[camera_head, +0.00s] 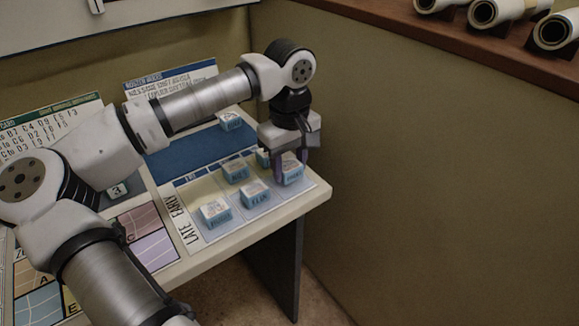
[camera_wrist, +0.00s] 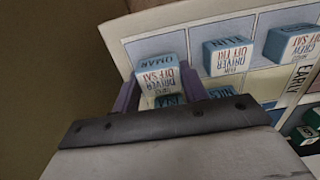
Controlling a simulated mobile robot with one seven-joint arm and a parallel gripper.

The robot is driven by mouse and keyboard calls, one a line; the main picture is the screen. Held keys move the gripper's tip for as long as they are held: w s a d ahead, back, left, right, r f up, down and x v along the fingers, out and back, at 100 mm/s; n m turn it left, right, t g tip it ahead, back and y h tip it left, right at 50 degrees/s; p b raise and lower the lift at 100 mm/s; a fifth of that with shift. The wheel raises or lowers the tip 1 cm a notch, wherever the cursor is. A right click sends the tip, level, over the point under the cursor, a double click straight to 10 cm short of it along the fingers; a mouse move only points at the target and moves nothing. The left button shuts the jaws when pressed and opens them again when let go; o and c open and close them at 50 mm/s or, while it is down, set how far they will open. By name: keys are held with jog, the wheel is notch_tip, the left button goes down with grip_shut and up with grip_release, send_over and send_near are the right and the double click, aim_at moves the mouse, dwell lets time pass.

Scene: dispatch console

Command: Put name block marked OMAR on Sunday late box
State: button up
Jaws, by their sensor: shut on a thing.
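The OMAR block (camera_wrist: 152,76), blue with a white top reading DRIVER and OFF SAT, is between the fingers of my gripper (camera_wrist: 160,90) in the wrist view. My gripper (camera_head: 292,160) is shut on it. In the head view the OMAR block (camera_head: 292,176) is at the right end of the front, LATE row of the shift grid (camera_head: 272,206). This right-end late box (camera_wrist: 183,38) shows partly around the block; its day heading is not readable. Whether the block touches the board or is slightly above it, I cannot tell.
The ELIN block (camera_head: 255,194) is in the late box beside it, and another block (camera_head: 215,213) is farther left. Behind, in the EARLY row, stand the NILS block (camera_wrist: 222,91) and a partly hidden block (camera_wrist: 168,101). A block (camera_head: 231,121) stands on the blue area. The wall is close right.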

aim_at(289, 165)
jog(key=shift+f, duration=0.65)
jog(key=shift+f, duration=0.2)
jog(key=o, duration=1)
notch_tip(289, 165, up, 12)
jog(key=shift+r, duration=0.2)
